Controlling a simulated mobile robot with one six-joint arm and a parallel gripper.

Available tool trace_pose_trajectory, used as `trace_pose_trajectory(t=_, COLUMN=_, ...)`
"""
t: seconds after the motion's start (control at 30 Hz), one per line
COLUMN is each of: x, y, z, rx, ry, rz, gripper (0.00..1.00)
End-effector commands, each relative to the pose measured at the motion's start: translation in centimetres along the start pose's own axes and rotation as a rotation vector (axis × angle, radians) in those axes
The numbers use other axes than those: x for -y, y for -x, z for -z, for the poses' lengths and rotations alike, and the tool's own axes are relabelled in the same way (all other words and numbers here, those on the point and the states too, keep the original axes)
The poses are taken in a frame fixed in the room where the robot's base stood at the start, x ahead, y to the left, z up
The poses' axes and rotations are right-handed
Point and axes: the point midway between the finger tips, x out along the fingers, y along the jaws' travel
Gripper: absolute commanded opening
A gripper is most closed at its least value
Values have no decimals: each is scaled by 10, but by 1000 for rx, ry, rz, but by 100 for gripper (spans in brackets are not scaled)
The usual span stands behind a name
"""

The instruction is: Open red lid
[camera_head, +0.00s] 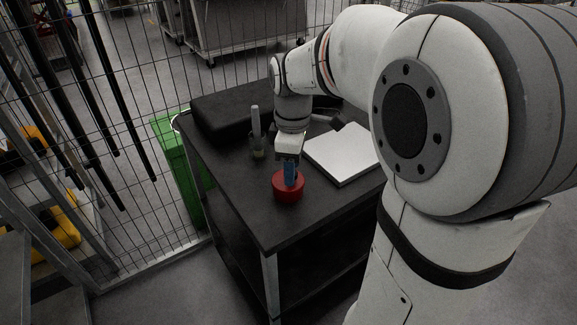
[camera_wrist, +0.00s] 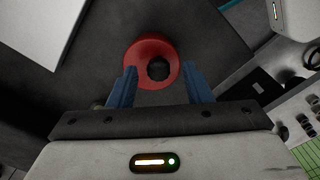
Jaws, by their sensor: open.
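The red lid (camera_head: 288,187) is a round red piece near the front edge of the black table. In the wrist view the red lid (camera_wrist: 138,50) shows as a red disc with a dark round knob or hole (camera_wrist: 158,68) in its middle. My gripper (camera_head: 290,178) points down at it from above. In the wrist view the two blue fingers of my gripper (camera_wrist: 160,80) are apart, one on each side of the dark centre, overlapping the near part of the disc. I cannot tell whether they touch it. Part of the lid is hidden behind the fingers in the head view.
A green bin (camera_head: 178,165) and a wire fence stand at the left.

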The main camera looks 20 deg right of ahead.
Motion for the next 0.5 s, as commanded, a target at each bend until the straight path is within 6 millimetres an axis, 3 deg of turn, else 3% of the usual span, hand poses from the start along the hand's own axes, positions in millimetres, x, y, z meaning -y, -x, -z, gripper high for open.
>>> trace_pose_trajectory(t=0.33, x=0, y=-7, z=0, rx=0, ry=-2, rz=0, gripper=45)
trace_pose_trajectory(t=0.5, x=0, y=-6, z=0, rx=0, ry=-2, rz=-1, gripper=32)
